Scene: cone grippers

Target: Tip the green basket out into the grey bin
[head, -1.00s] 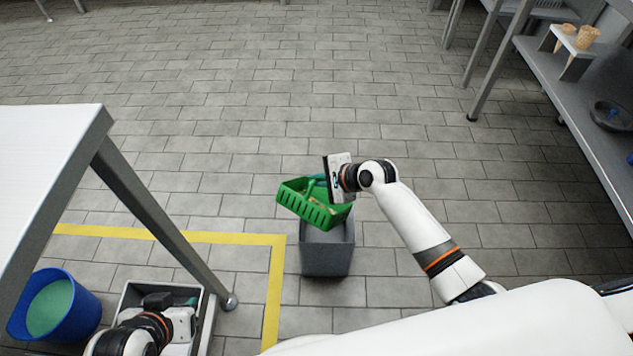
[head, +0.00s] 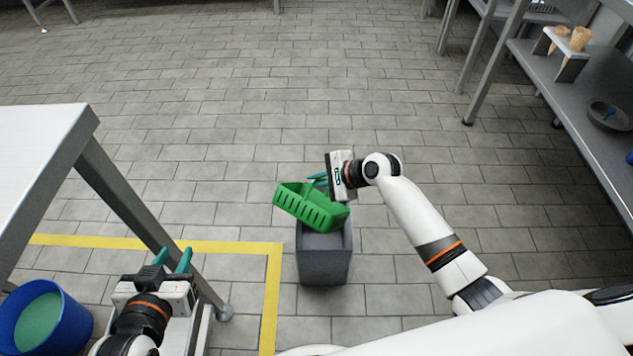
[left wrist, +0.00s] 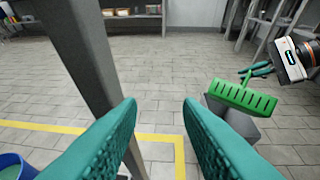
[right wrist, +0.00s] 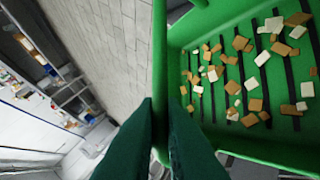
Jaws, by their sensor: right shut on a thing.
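The green basket (head: 312,208) hangs tilted above the grey bin (head: 325,262), its lower side to the right in the head view. My right gripper (head: 325,178) is shut on the basket's rim. In the right wrist view the basket (right wrist: 225,140) holds several small tan and white pieces on its slotted floor. My left gripper (head: 172,262) is open and empty, left of the bin and near the table leg; its two teal fingers (left wrist: 160,125) stand apart in the left wrist view. The basket (left wrist: 243,97) and bin (left wrist: 235,118) show there too, at right.
A white table (head: 40,150) with a metal leg stands at left. A blue bucket (head: 70,335) with green contents is at lower left. Yellow tape (head: 272,290) marks the floor. A shelf (head: 590,110) with cones and a dark pan is at far right. Floor beyond the bin is clear.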

